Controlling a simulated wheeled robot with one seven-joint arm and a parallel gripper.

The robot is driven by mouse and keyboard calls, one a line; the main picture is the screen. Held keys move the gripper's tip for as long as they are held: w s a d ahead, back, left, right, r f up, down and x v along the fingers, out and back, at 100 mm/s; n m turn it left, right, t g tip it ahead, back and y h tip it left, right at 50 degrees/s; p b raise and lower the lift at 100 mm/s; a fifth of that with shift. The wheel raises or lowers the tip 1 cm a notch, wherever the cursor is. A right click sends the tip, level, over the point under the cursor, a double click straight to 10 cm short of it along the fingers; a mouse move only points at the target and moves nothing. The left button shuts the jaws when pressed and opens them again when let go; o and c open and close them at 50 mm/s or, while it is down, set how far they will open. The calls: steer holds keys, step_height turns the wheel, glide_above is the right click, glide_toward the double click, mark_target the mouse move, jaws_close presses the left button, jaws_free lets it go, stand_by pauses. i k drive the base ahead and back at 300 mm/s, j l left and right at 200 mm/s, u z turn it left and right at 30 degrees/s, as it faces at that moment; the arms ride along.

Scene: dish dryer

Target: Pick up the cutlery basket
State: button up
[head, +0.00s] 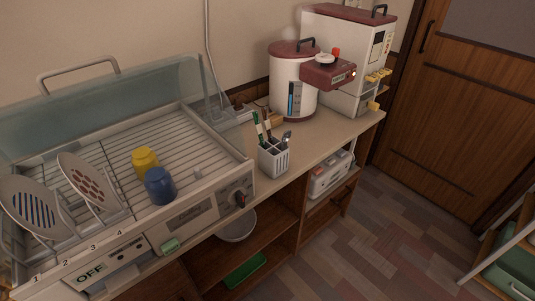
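The cutlery basket (273,160) is a small white slatted holder. It stands upright on the beige counter (322,135), just right of the dish dryer (190,212). Several utensils stick up out of it, with green, brown and grey handles. My gripper is not in the head view, so its place relative to the basket cannot be seen.
The dish dryer's raised clear lid is at left; plates, a yellow cup (144,160) and a blue cup (160,186) sit inside. A white-and-red water dispenser (295,85) and a rice dispenser (350,60) stand behind the basket. Floor (400,225) at right is open.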

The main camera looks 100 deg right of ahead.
mark_target(273, 162)
steer(key=k+l+u, duration=0.1)
steer(key=k+l, duration=0.25)
steer(key=k, duration=0.2)
steer(key=k+l+u, duration=0.15)
steer(key=k+l, duration=0.15)
steer(key=k, duration=0.2)
steer(key=k+l+u, duration=0.1)
steer(key=k, duration=0.5)
steer(key=k+l+u, duration=0.15)
steer(key=k+l, duration=0.15)
steer(key=k, duration=0.25)
steer(key=k+l+u, duration=0.1)
steer(key=k, duration=0.45)
